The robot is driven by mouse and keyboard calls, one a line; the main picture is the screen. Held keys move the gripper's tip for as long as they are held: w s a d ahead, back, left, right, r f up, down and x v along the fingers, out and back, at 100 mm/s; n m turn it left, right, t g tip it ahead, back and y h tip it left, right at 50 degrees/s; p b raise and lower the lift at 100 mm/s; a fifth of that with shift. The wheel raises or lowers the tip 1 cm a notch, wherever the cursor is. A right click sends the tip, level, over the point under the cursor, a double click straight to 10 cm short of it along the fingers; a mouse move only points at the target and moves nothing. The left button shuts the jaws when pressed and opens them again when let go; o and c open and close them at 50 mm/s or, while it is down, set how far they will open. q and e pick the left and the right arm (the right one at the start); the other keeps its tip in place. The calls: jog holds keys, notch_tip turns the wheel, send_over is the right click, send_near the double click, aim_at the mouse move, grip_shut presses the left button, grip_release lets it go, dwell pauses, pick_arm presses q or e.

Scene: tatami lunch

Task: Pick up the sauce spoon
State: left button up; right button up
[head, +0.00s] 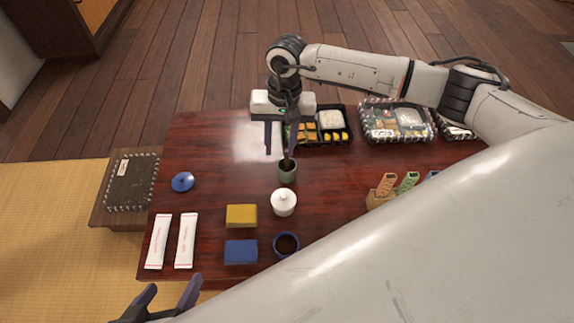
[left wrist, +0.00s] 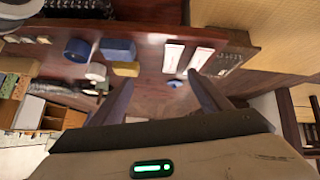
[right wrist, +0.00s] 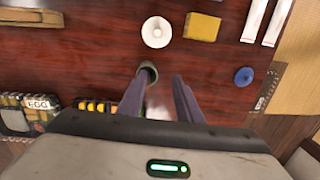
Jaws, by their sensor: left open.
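A small dark green cup (head: 287,175) stands on the table with a thin brown stick (head: 286,160), likely the sauce spoon, rising from it. The cup also shows in the right wrist view (right wrist: 149,70), partly behind a finger. My right gripper (head: 280,150) points down just above and behind the cup, its fingers apart. The spoon's upper end is hidden or merges with one finger, and I see no grip on it. My left gripper (head: 170,300) is open and empty at the table's front left edge; its spread fingers also show in the left wrist view (left wrist: 158,95).
A white lidded pot (head: 284,203) stands just in front of the cup. Yellow (head: 241,215) and blue (head: 241,251) blocks, a dark sauce bowl (head: 286,245), white packets (head: 187,240) and a blue lid (head: 183,182) lie nearby. Bento boxes (head: 330,128) line the back.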

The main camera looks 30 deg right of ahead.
jog(key=d+h, duration=0.1)
jog(key=d, duration=0.2)
jog(key=b, duration=0.2)
send_near(287, 170)
notch_tip(287, 170, down, 4)
jog(key=shift+w+d+r+b, duration=0.1)
jog(key=shift+w+d+b, duration=0.05)
jog(key=shift+b, duration=0.65)
jog(key=shift+f, duration=0.45)
pick_arm(q)
jog(key=shift+w+d+f+m+g+h, duration=0.1)
jog(key=shift+w+d+m+g+h, duration=0.1)
jog(key=shift+d, duration=0.4)
jog(key=shift+w+d+f+m+g+h, duration=0.1)
jog(key=shift+d+m+h, duration=0.1)
jog(key=shift+d, duration=0.35)
pick_arm(e)
grip_shut()
